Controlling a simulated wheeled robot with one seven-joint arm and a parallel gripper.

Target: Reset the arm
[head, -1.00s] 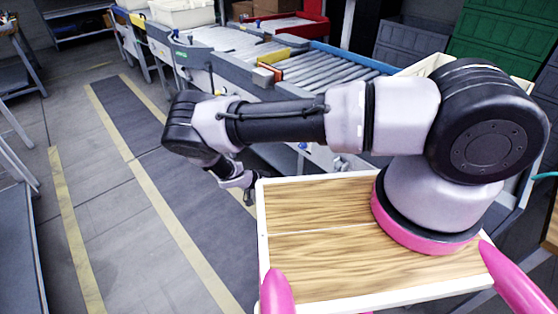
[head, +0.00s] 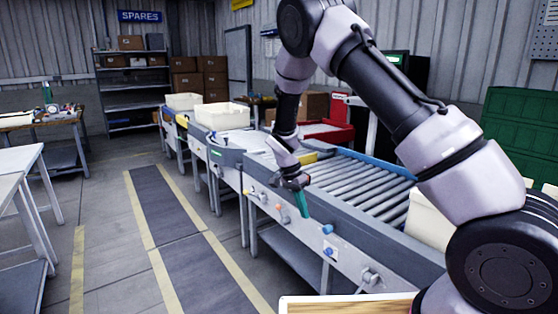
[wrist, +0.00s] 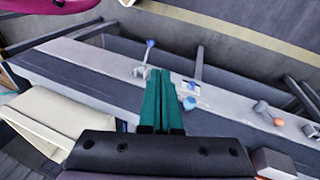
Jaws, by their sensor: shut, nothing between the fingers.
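My arm rises from the lower right in the head view, bends near the top and comes down in front of the conveyor. My gripper (head: 305,214) hangs at its end with teal fingers pointing down, beside the conveyor's grey side rail. The same fingers show in the wrist view (wrist: 159,72), pressed together with nothing between them. I cannot tell whether they touch the rail.
The roller conveyor (head: 362,180) runs behind my gripper, with cream bins (head: 221,116) and a red tray (head: 328,132) further back. Green crates (head: 520,135) stand at the right. The marked floor lane (head: 165,205) at the left is clear.

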